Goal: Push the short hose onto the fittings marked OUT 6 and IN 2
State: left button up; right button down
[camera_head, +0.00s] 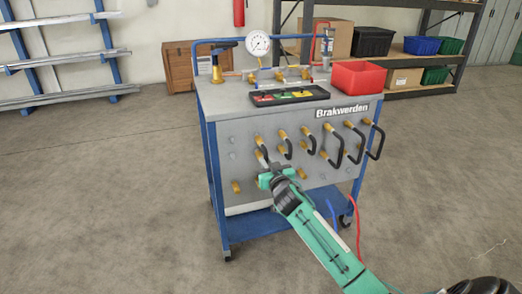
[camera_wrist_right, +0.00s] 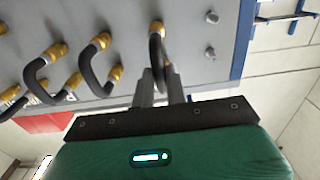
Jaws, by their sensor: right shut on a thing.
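The short black hose (camera_wrist_right: 156,50) is between the fingers of my right gripper (camera_wrist_right: 161,88), which is shut on it at the front panel. In the wrist view one hose end meets a brass fitting (camera_wrist_right: 157,27). A second brass fitting (camera_wrist_right: 168,66) is partly hidden behind the hose and a finger, so I cannot tell how the other end sits. In the head view my right gripper (camera_head: 271,173) is just below the leftmost brass fitting (camera_head: 259,141) of the upper row, and the hose shows small there (camera_head: 265,153). The fitting marks are unreadable. My left gripper is out of view.
More black hoses (camera_head: 338,157) join brass fittings to the right on the panel. A red bin (camera_head: 357,77), a black tray (camera_head: 289,96) and a gauge (camera_head: 257,43) are on the cart top (camera_head: 225,97). The floor around is clear.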

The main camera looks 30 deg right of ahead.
jog(key=shift+p+v, duration=0.7)
jog(key=shift+v, duration=1.2)
jog(key=p+v, duration=0.1)
jog(key=v, duration=0.5)
jog(key=shift+p, duration=0.4)
jog(key=shift+a, duration=0.15)
